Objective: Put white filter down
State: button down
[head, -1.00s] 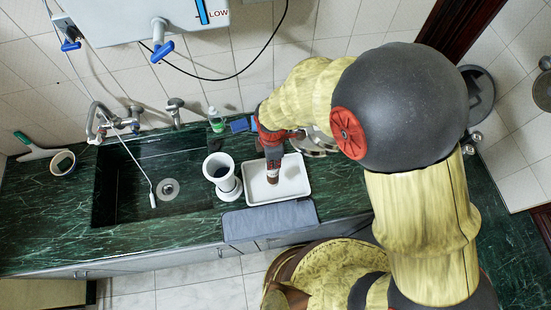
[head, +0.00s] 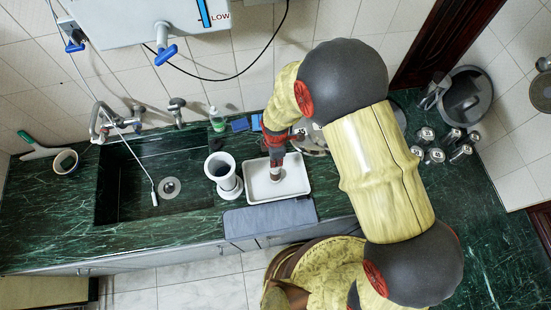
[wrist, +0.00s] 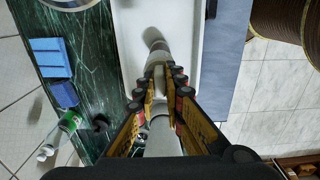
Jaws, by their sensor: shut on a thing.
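The white filter is a pale, slender cylinder (wrist: 159,60) in the wrist view, pointing down at a white tray (wrist: 127,70). My gripper (wrist: 160,78) is shut around it, with a finger on each side. In the head view my gripper (head: 276,156) is above the tray (head: 262,195), and the filter's lower end (head: 275,174) shows just under the fingers. The filter looks close to the tray floor, but I cannot tell whether it touches.
A white cylindrical housing (head: 222,176) with a dark open top stands left of the tray. A grey-blue cloth (head: 270,218) lies in front. The sink (head: 150,185) is further left. Blue sponges (head: 240,124) and a small bottle (head: 217,118) stand behind.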

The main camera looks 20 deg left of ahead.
jog(key=shift+f, duration=0.2)
jog(key=c, duration=2)
grip_release()
jog(key=shift+o, duration=0.6)
jog(key=shift+r, duration=0.2)
notch_tip(320, 180, up, 12)
jog(key=b, duration=0.1)
jog(key=shift+b, duration=0.4)
